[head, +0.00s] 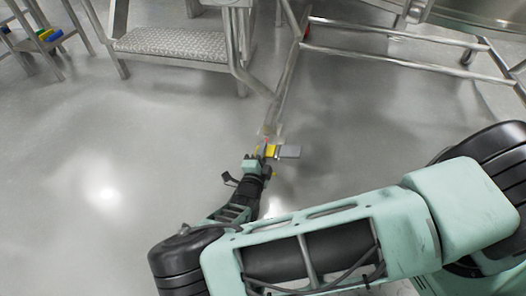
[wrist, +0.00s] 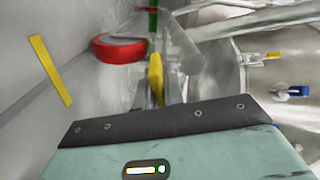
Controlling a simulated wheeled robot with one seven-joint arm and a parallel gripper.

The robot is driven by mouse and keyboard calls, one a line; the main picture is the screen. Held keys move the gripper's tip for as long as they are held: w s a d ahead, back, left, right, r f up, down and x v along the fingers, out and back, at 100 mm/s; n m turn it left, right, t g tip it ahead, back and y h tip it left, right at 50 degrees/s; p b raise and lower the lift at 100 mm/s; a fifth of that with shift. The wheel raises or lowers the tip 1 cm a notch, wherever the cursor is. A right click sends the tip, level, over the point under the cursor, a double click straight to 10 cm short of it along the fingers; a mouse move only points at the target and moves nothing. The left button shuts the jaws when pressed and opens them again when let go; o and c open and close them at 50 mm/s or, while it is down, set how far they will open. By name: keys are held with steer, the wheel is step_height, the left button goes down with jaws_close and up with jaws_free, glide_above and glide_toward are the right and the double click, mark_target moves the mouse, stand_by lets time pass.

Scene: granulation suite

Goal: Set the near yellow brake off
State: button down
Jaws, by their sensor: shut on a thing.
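The near yellow brake (head: 271,151) shows as a small yellow piece at the lower end of the steel frame's near leg in the head view. It also shows in the wrist view (wrist: 156,78), upright, just beyond the dark edge of my gripper. My gripper (head: 266,155) is shut on it; the fingers are small and partly hidden. A red caster wheel (wrist: 119,49) is just left of the brake in the wrist view. The brake's exact angle is hard to tell.
The steel frame (head: 390,56) has low rails reaching back right. A steel step stand (head: 180,41) is at the back left. A yellow strip (wrist: 50,70) and a blue-handled fitting (wrist: 291,92) show in the wrist view. Open floor (head: 90,160) lies left.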

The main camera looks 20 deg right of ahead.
steer(key=shift+r, duration=0.15)
steer(key=m+p, duration=0.1)
steer(key=p, duration=0.1)
steer(key=r+m+p, duration=0.1)
steer(key=m+p, duration=0.1)
steer(key=shift+r, duration=0.3)
steer(key=shift+r+m+p, duration=0.3)
steer(key=shift+m+p, duration=0.65)
steer(key=shift+r+m+p, duration=0.25)
steer(key=shift+m+p, duration=0.7)
steer(key=c, duration=1.5)
jaws_free()
steer(key=shift+s, duration=0.1)
